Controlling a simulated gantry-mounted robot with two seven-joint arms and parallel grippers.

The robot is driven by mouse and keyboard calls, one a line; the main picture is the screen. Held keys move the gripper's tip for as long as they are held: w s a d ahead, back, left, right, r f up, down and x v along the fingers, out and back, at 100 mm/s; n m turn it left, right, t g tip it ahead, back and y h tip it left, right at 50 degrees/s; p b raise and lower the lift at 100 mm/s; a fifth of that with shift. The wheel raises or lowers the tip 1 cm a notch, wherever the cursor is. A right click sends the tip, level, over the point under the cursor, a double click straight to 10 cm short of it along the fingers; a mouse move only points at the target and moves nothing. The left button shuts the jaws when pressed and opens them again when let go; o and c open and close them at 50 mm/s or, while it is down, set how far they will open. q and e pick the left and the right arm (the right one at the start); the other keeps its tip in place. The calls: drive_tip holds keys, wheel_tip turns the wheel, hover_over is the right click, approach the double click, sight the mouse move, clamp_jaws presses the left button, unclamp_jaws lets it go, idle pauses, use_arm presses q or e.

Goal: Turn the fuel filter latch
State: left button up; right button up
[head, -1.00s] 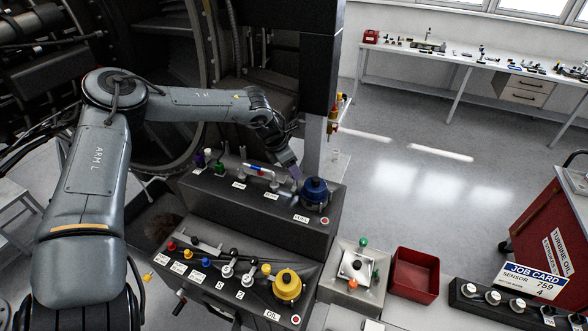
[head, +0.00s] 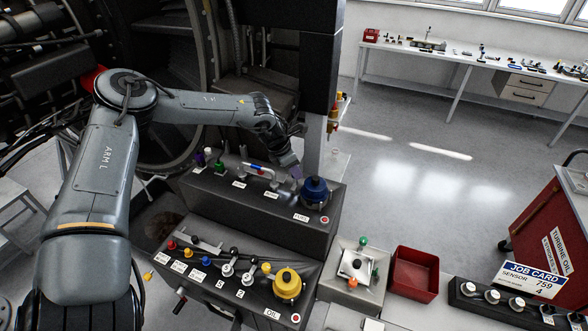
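The fuel filter (head: 315,190) is a blue round cap on the upper step of the dark console, behind a label that reads FUEL (head: 301,217). Its latch is too small to make out. My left gripper (head: 297,172) points down just behind and left of the blue cap, close to it. I cannot tell if it touches, and its fingers are too small and dark to tell open from shut. My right gripper is not in view.
A yellow OIL cap (head: 287,285) and several small levers sit on the lower step. A red-and-blue handle (head: 258,170) stands left of the gripper. A red bin (head: 414,274) and a pale fixture plate (head: 356,268) are to the right.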

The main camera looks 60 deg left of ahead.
use_arm(q)
clamp_jaws()
drive_tip(key=shift+f+n+b, duration=0.2)
drive_tip(key=shift+n+b, duration=0.3)
drive_tip(key=shift+b, duration=0.4)
drive_tip(key=n+y+b, duration=0.1)
drive_tip(key=n+b, duration=0.2)
drive_tip(key=b, duration=0.1)
drive_tip(key=n+y+b, duration=0.2)
drive_tip(key=n+b, duration=0.2)
drive_tip(key=b, duration=0.1)
drive_tip(key=shift+d+f+n+g, duration=0.1)
drive_tip(key=shift+d+n+g, duration=0.1)
drive_tip(key=shift+n+g, duration=0.1)
drive_tip(key=n+b, duration=0.1)
drive_tip(key=n, duration=0.1)
drive_tip(key=n+g+y+b, duration=0.1)
drive_tip(key=n, duration=0.1)
drive_tip(key=shift+w+d+y+b, duration=0.1)
drive_tip(key=shift+w+y+b, duration=0.05)
drive_tip(key=shift+y+b, duration=0.2)
drive_tip(key=n+g+b, duration=0.1)
drive_tip(key=n, duration=0.1)
drive_tip(key=shift+r+n, duration=0.2)
drive_tip(key=shift+n, duration=0.2)
drive_tip(key=shift+w+n+g+y+b, duration=0.1)
drive_tip(key=shift+n+g+y+b, duration=0.3)
drive_tip(key=shift+n, duration=0.8)
drive_tip(key=shift+h, duration=0.25)
